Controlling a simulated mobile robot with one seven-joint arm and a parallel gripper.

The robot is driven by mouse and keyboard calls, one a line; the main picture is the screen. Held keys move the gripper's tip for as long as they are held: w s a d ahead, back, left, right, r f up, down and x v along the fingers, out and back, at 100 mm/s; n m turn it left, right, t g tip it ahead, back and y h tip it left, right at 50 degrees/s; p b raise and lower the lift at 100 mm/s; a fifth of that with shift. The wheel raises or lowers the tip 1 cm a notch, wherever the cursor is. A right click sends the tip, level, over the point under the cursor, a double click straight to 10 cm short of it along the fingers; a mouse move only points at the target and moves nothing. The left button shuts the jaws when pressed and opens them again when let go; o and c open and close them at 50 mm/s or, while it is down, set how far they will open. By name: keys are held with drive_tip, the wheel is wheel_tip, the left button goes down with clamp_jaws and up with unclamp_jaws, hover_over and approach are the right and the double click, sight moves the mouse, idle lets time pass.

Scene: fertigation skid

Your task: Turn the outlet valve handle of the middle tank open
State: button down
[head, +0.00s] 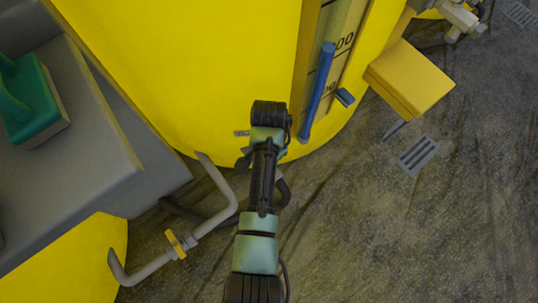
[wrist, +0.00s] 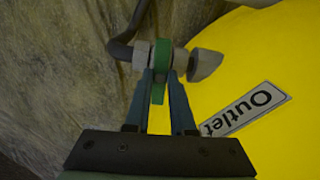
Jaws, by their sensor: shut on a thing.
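The large yellow tank (head: 200,60) fills the upper middle of the head view, between parts of two other yellow tanks. In the wrist view its yellow wall (wrist: 285,60) carries a tilted "Outlet" label (wrist: 245,108). Beside the label is the grey outlet valve (wrist: 141,54), with a green handle (wrist: 180,60). My gripper (wrist: 161,80) is shut on the green handle, with one finger on each side of it. In the head view my arm reaches to the tank's lower wall and hides the valve and handle.
A grey pipe with a yellow handle (head: 177,243) stands left of my arm. A grey step (head: 95,150) bears a green block (head: 30,100). A blue bar (head: 319,90) and a yellow box (head: 408,78) are to the right. The floor at lower right is clear around a drain (head: 417,155).

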drive_tip(key=n+p, duration=0.3)
drive_tip(key=shift+d+r+p, duration=0.1)
drive_tip(key=shift+r+p, duration=0.15)
drive_tip(key=shift+p, duration=0.05)
drive_tip(key=n+p, duration=0.3)
drive_tip(key=n, duration=0.1)
drive_tip(key=shift+f+n, duration=0.1)
drive_tip(key=shift+n, duration=0.3)
drive_tip(key=n+p, duration=0.1)
drive_tip(key=n, duration=0.3)
drive_tip(key=shift+p, duration=0.3)
drive_tip(key=n+p, duration=0.1)
drive_tip(key=n, duration=0.4)
drive_tip(key=shift+f, duration=0.15)
drive_tip(key=c, duration=0.8)
unclamp_jaws()
drive_tip(key=shift+o, duration=0.2)
